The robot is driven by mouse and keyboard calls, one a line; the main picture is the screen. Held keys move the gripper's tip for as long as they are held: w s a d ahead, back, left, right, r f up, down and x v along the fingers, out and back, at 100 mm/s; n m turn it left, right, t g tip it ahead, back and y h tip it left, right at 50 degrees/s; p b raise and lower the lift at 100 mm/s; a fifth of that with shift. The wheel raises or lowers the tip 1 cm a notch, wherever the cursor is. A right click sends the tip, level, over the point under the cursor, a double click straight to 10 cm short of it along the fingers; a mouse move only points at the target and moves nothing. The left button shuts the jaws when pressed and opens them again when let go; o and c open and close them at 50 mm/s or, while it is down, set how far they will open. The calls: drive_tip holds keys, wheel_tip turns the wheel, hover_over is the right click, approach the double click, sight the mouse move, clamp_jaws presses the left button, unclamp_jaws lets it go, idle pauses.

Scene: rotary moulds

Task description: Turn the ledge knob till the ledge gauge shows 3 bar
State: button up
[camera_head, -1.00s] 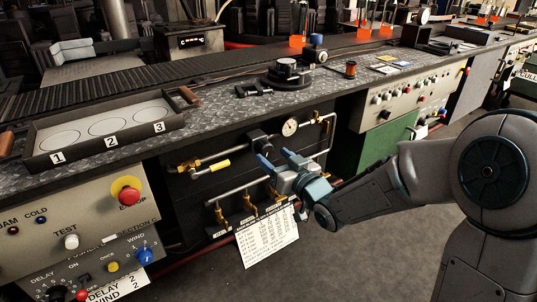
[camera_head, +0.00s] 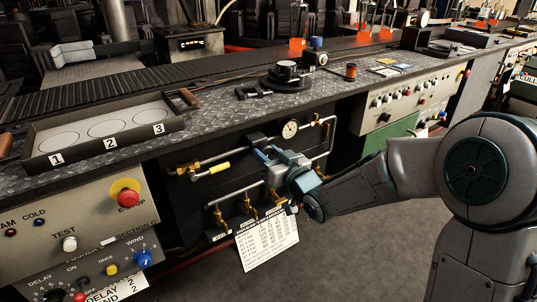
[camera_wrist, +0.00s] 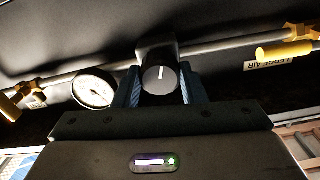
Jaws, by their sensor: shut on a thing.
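The ledge knob (camera_wrist: 160,80) is black and round with a white pointer line, roughly upright in the wrist view. My gripper (camera_head: 266,151) is shut on it, one blue finger on each side. In the head view the gripper hides most of the knob. The ledge gauge (camera_head: 290,129) is a round white dial right of the knob in the head view. The gauge also shows in the wrist view (camera_wrist: 94,89), left of the knob, tilted and partly cut off by my gripper body. Its needle is too small to read.
A pipe with a yellow-handled valve (camera_head: 213,169) runs left of the knob. A label reading LEDGE AIR (camera_wrist: 264,65) is beside the pipe. Several brass valves and a hanging paper chart (camera_head: 268,241) are below. The bench edge overhangs the panel. The floor at right is open.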

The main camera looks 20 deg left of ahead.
drive_tip(key=shift+m, duration=0.3)
drive_tip(key=m+p, duration=0.2)
drive_tip(key=shift+r+m, duration=0.1)
drive_tip(key=shift+m, duration=0.2)
drive_tip(key=shift+m+p, duration=1.1)
drive_tip(key=shift+m, duration=1.1)
drive_tip(key=o, duration=1)
